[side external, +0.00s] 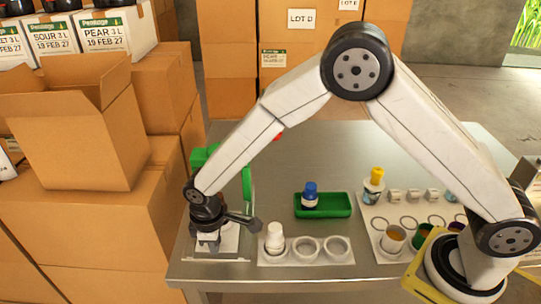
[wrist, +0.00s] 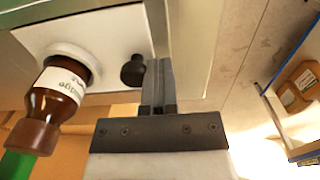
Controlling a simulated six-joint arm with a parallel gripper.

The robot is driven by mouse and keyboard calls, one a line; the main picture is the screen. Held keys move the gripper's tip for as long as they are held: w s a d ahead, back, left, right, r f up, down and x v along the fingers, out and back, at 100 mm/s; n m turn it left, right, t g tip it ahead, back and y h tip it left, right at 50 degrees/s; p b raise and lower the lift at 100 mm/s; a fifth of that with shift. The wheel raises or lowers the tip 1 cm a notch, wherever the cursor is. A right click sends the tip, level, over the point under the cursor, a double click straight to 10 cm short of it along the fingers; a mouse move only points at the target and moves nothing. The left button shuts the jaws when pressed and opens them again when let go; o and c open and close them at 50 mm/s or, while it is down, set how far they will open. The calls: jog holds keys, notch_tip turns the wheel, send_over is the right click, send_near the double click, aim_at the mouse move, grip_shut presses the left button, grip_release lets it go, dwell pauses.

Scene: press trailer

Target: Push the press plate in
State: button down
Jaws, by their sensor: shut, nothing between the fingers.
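The green press frame (side external: 247,185) stands at the left end of the metal table, partly hidden behind my arm. In the wrist view a white plate (wrist: 112,38) carries a black knob (wrist: 133,70); I cannot tell for sure whether this is the press plate. A brown bottle (wrist: 62,95) with a white label sits against a white ring on that plate. My gripper (wrist: 157,66) is shut and empty, its fingertips close beside the knob; whether they touch it is unclear. In the side view my gripper (side external: 207,240) is low, over the press's pale base.
A white holder (side external: 302,261) with a white bottle (side external: 275,238) stands right of the press. Beyond are a green tray (side external: 342,207) with a blue-capped bottle, and a board (side external: 386,247) with cups. Cardboard boxes (side external: 100,225) crowd the left. The table's back middle (side external: 310,155) is clear.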

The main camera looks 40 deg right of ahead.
jog(key=shift+w+d, duration=3.35)
jog(key=shift+w, duration=0.05)
jog(key=shift+s+a, duration=0.25)
jog(key=shift+s, duration=0.1)
jog(key=shift+r, duration=0.1)
jog(key=shift+r, duration=4.4)
jog(key=shift+d, duration=0.1)
jog(key=s+d+r+m+t, duration=0.1)
jog(key=s+d+m+t, duration=0.1)
jog(key=s+d+m, duration=0.7)
jog(key=s+d, duration=0.7)
jog(key=s, duration=0.4)
jog(key=shift+d+r+t, duration=0.2)
jog(key=shift+d+t, duration=0.1)
jog(key=shift+d, duration=0.1)
